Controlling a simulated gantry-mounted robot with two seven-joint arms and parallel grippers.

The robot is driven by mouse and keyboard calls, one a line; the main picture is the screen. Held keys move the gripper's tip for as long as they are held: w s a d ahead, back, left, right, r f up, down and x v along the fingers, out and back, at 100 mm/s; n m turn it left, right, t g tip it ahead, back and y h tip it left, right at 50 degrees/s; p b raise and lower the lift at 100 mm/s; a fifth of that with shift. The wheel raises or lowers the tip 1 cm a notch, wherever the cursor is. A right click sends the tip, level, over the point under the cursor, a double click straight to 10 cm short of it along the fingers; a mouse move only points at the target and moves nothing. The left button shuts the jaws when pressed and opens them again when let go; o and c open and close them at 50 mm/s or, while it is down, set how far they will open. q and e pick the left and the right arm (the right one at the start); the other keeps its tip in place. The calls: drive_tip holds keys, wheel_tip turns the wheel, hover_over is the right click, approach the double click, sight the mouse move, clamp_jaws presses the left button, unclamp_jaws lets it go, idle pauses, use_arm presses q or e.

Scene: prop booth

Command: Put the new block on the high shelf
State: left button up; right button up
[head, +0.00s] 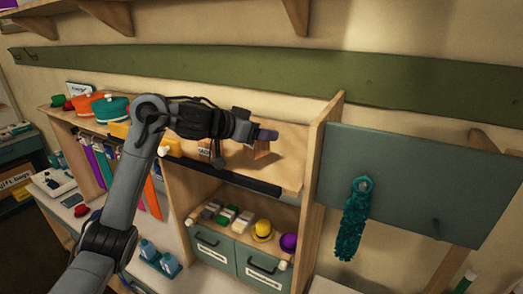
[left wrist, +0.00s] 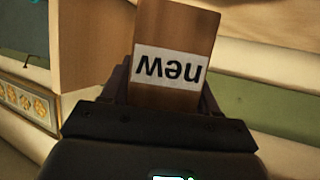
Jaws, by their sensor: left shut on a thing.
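My left gripper (head: 262,137) is shut on the new block (left wrist: 175,28), a brown wooden block with a white label that reads "new" upside down in the left wrist view. In the head view the new block (head: 259,150) shows as a small brown piece below the fingers. It appears over the wooden top of the shelf unit (head: 286,172); I cannot tell whether it touches it. A small labelled item (head: 205,149) shows just below my left wrist, partly hidden by the arm. Which board is the high shelf is not marked. My right gripper is not in view.
A wooden side panel (head: 322,140) rises to the right of the gripper. A bracketed wall shelf (head: 60,8) runs along the upper left. A teal duster (head: 357,215) hangs on a grey panel (head: 420,180).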

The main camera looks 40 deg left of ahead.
sight(261, 148)
use_arm(q)
drive_tip(key=shift+f, duration=2.5)
drive_tip(key=shift+f, duration=0.1)
drive_tip(key=shift+f, duration=0.15)
drive_tip(key=o, duration=1.1)
drive_tip(key=shift+r, duration=0.2)
